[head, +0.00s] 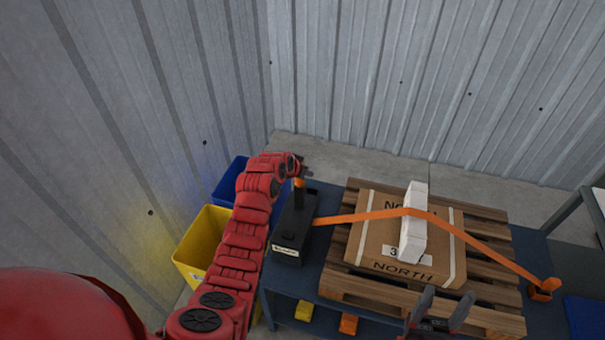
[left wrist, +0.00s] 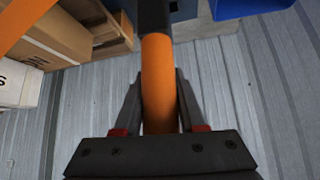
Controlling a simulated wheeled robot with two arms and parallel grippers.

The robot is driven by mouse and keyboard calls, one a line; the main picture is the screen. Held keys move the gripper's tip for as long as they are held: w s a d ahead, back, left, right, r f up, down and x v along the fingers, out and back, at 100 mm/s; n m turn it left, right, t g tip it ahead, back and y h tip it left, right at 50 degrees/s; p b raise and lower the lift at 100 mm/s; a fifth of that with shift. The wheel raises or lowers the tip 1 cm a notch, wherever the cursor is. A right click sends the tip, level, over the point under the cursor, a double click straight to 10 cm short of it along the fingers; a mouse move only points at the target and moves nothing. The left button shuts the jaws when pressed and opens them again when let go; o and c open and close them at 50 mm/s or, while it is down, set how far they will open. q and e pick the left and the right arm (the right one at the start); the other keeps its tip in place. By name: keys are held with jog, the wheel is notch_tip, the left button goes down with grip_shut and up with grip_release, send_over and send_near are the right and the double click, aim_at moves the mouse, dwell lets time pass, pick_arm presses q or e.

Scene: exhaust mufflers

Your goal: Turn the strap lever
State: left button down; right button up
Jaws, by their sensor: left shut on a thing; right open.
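The strap lever has an orange grip (head: 298,183) on a black ratchet box (head: 291,228) at the left of the table. It stands up from the box's far end. An orange strap (head: 355,216) runs from the box over a carton (head: 378,240). My left gripper (left wrist: 158,95) is shut on the orange grip, with one finger on each side; in the head view, its fingers are mostly hidden behind the wrist. In the left wrist view the lever's black shaft (left wrist: 153,15) continues beyond the grip. My right gripper (head: 440,308) is open and empty at the pallet's near edge.
The carton lies on a wooden pallet (head: 480,318) on a dark blue table (head: 312,275). A white block (head: 414,235) sits under the strap. Yellow (head: 196,262) and blue (head: 228,182) bins stand left of the table. Corrugated walls close off the back and left.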

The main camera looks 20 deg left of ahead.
pick_arm(q)
jog(key=shift+w+r, duration=0.1)
jog(key=shift+r, duration=0.05)
jog(key=c, duration=0.8)
grip_release()
jog(key=o, duration=0.3)
jog(key=b+v, duration=0.3)
jog(key=v, duration=1.4)
jog(key=shift+a, duration=0.15)
